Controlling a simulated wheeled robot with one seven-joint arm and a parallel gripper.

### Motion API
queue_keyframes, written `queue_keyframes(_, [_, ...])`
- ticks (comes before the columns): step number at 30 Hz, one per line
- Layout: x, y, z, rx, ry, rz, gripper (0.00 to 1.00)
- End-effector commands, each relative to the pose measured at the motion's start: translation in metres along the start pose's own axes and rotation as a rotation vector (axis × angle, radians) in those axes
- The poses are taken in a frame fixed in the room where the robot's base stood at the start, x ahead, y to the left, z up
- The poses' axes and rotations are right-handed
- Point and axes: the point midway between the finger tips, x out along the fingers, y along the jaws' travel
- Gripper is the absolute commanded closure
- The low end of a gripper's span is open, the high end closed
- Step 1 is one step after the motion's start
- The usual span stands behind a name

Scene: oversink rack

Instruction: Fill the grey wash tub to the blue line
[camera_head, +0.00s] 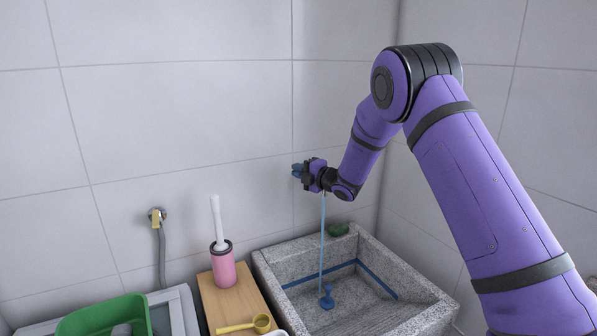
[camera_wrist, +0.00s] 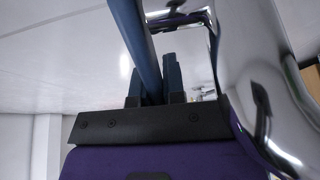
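The grey stone wash tub (camera_head: 400,325) stands in the corner at the lower right of the head view. A blue line (camera_head: 376,280) runs around its inner walls. A thin vertical blue strand (camera_head: 322,240) drops from beside my gripper to a blue shape (camera_head: 327,298) on the tub floor; I cannot tell if it is water or a cord. No clear water level shows. My gripper (camera_head: 298,171) is above the tub near the back wall. In the wrist view, its blue fingers (camera_wrist: 158,75) are close together beside a chrome tap (camera_wrist: 262,90). Their grip is unclear.
Left of the tub, a wooden board (camera_head: 232,304) holds a pink holder (camera_head: 223,268) with a white-handled brush and a yellow scoop (camera_head: 261,324). A green basin (camera_head: 105,318) is further left. A small wall valve (camera_head: 157,217) has a grey hose. A green item (camera_head: 338,230) lies on the tub's back rim.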

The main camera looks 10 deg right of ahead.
Motion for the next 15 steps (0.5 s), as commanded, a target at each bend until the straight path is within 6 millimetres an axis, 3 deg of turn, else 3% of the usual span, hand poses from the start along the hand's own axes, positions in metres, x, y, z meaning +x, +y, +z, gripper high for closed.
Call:
queue_keyframes(1, [-0.0001, -0.0002, 0.0001, 0.000, -0.001, 0.000, 0.80])
queue_keyframes(3, [-0.0001, -0.0003, 0.0002, 0.000, -0.001, 0.000, 0.64])
queue_keyframes(15, [-0.0072, -0.0001, 0.0007, 0.001, -0.002, -0.001, 0.64])
